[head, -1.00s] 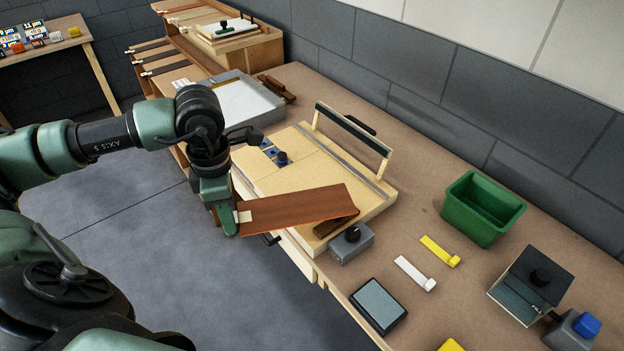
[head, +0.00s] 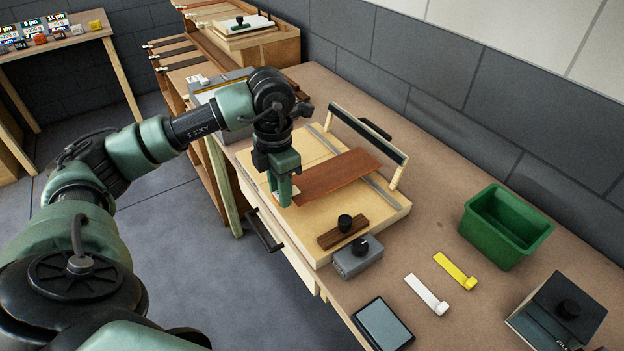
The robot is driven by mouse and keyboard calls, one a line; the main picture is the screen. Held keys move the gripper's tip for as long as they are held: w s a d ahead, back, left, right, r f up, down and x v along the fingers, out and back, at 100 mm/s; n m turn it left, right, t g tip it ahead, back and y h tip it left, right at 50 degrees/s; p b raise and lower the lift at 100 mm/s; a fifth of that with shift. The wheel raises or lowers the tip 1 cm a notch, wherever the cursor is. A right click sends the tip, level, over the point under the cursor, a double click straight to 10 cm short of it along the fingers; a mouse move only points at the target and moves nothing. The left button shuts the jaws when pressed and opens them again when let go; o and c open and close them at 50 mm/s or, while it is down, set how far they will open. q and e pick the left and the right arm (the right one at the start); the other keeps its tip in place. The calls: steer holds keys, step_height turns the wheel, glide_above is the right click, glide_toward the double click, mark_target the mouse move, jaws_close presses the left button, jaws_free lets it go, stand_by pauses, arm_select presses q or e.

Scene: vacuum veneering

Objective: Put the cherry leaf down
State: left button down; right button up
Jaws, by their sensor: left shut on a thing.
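The cherry leaf (head: 340,176) is a thin reddish-brown sheet. It lies over the pale wooden board (head: 312,232) on the bench, reaching toward the raised black-faced bar (head: 367,134). My left gripper (head: 284,197) points down and is shut on the leaf's left end. I cannot tell whether the leaf touches the board or is held slightly above it. The arm hides the far left part of the board. My right gripper is not in view.
A dark wooden block with a black knob (head: 343,231) sits on the board's near part. A grey knobbed block (head: 358,257) stands beside it. A green bin (head: 506,226), white tab (head: 427,294), yellow tab (head: 455,270) and dark-framed pad (head: 382,324) are on the bench to the right.

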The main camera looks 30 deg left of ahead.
mark_target(312, 182)
arm_select(q)
steer(key=w+d, duration=0.1)
steer(key=w, duration=0.1)
steer(key=w+d+p, duration=0.1)
steer(key=w, duration=0.2)
steer(key=w+d+p, duration=0.1)
steer(key=w, duration=0.1)
steer(key=shift+w+d, duration=0.1)
steer(key=shift+w, duration=0.15)
step_height(312, 182, down, 3)
steer(key=shift+f+p, duration=0.1)
steer(key=shift+p, duration=0.65)
steer(key=shift+f, duration=0.35)
steer(key=c, duration=1.1)
jaws_free()
steer(key=shift+r, duration=0.1)
steer(key=shift+o, duration=0.2)
steer(key=shift+r, duration=0.1)
